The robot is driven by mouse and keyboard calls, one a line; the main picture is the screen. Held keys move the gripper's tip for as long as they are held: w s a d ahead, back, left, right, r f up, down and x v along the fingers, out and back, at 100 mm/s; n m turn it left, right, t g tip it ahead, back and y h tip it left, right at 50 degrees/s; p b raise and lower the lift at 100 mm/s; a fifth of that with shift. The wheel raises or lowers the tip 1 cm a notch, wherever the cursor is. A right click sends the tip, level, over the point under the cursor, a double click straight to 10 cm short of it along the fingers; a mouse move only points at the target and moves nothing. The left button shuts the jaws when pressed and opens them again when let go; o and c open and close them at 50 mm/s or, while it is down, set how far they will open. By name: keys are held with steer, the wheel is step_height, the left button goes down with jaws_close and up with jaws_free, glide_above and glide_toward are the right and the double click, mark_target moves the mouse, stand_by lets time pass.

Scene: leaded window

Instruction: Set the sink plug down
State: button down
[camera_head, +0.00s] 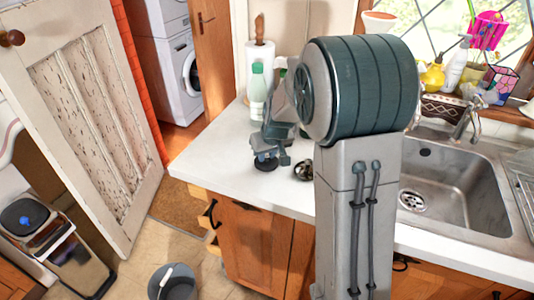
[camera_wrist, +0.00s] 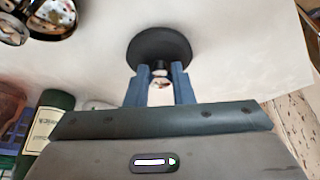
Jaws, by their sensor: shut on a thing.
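The sink plug (camera_wrist: 160,47) is a black round disc with a small metal fitting. My gripper (camera_wrist: 160,88) is shut on that fitting, with a blue-grey finger on each side. In the head view the plug (camera_head: 265,163) shows as a dark disc below my gripper (camera_head: 272,150), over the white worktop left of the sink. The disc is at or just above the surface; I cannot tell whether it touches. My arm hides part of the worktop between the plug and the sink.
A small shiny dark object (camera_head: 303,170) lies close right of the plug. A white bottle with a green cap (camera_head: 258,90) and a paper towel roll (camera_head: 260,66) stand behind. The worktop's (camera_head: 215,150) left part is clear. The steel sink (camera_head: 455,190) is at right.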

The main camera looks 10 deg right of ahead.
steer(key=c, duration=1.3)
jaws_free()
steer(key=shift+f, duration=0.1)
steer(key=shift+o, duration=0.2)
steer(key=shift+r, duration=0.5)
steer(key=a+v, duration=0.1)
steer(key=v, duration=1)
steer(key=s+f+m+g, duration=0.1)
steer(key=s+f+m, duration=0.1)
steer(key=s, duration=2.1)
steer(key=shift+s+f+h, duration=0.2)
steer(key=shift+f+h, duration=0.1)
steer(key=shift+f, duration=0.2)
